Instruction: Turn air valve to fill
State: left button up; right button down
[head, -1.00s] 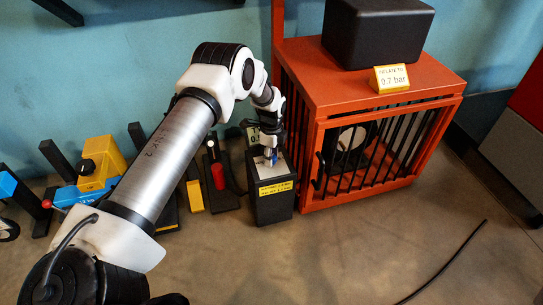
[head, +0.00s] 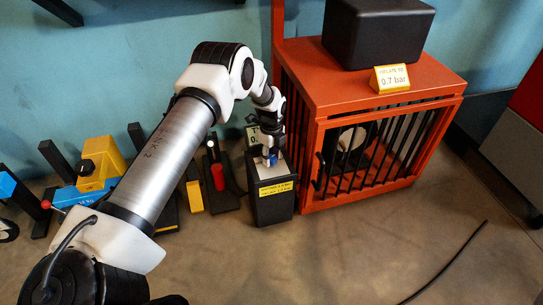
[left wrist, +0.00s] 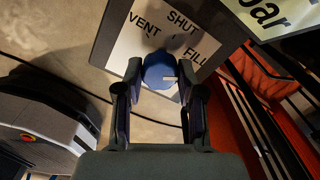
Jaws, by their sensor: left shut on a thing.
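The air valve is a blue knob (left wrist: 158,70) on a pale plate (left wrist: 128,48) marked VENT, SHUT and FILL. A short white mark on the knob points to the right in the left wrist view, on the side of FILL and a little below that word. The plate tops a black box (head: 272,205) beside the orange cage in the head view. My left gripper (head: 270,160) is over the plate, and in the left wrist view its fingers (left wrist: 158,98) are shut on the knob from both sides. My right gripper is out of view.
A gauge display (left wrist: 275,15) stands beside the plate. A red cylinder (head: 218,176) and yellow tools stand left. A black hose (head: 445,263) lies on open floor.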

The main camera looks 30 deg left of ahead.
aim_at(271, 158)
pick_arm(q)
jog(key=shift+f, duration=0.1)
jog(key=o, duration=1.1)
jog(key=shift+o, duration=0.2)
notch_tip(271, 158, up, 12)
